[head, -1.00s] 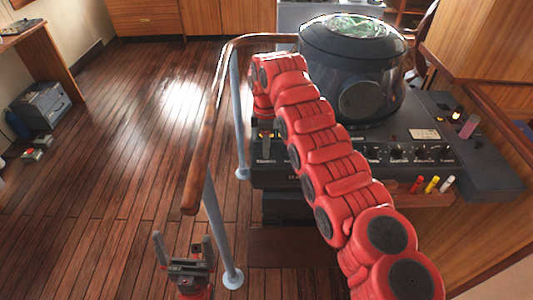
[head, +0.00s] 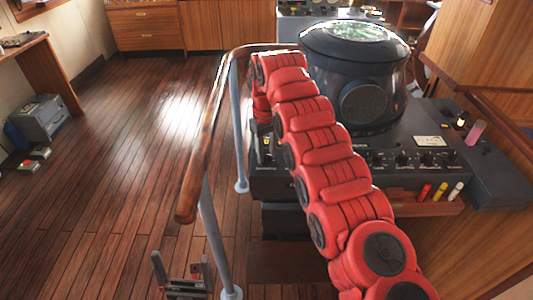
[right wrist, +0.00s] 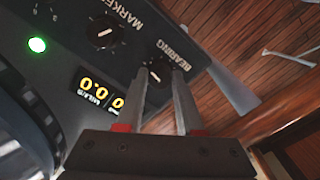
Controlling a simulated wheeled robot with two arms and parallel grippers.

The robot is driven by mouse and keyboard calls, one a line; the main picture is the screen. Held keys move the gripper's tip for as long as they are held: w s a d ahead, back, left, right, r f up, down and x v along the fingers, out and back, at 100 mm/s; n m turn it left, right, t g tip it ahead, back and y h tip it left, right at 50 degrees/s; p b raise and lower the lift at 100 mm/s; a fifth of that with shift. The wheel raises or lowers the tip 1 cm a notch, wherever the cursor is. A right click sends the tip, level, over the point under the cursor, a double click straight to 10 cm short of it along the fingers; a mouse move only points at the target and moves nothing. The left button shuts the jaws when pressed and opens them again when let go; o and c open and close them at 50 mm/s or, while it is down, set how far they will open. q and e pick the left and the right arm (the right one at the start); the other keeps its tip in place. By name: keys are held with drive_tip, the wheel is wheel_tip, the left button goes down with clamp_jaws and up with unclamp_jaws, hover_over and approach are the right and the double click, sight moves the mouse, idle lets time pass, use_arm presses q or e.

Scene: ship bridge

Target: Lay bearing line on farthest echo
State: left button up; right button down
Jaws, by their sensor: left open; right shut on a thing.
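The radar console's round drum (head: 352,75) stands at the upper right in the head view, its glassy top (head: 350,31) glowing green. Echoes and any line on it are too small to tell. In the right wrist view, my right gripper (right wrist: 160,75) is shut on the dark knob (right wrist: 157,76) labelled BEARING. A MARKER knob (right wrist: 103,33) and a display with orange digits (right wrist: 101,89), seemingly 0.0, are beside it. In the head view my red right arm hides much of the console front. My left gripper (head: 183,280) is open and empty at the bottom edge.
A wooden handrail (head: 205,140) on grey posts runs between my left gripper and the console. Coloured pens (head: 440,192) stand in a holder at the console's right front. A grey box (head: 41,118) sits on the floor at left. The wooden floor between is clear.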

sight(266, 154)
drive_tip(key=shift+m, duration=0.9)
drive_tip(key=c, duration=0.5)
unclamp_jaws()
drive_tip(key=shift+r, duration=0.1)
wheel_tip(266, 154, up, 17)
drive_tip(key=p, duration=1.7)
drive_tip(key=shift+r, duration=0.15)
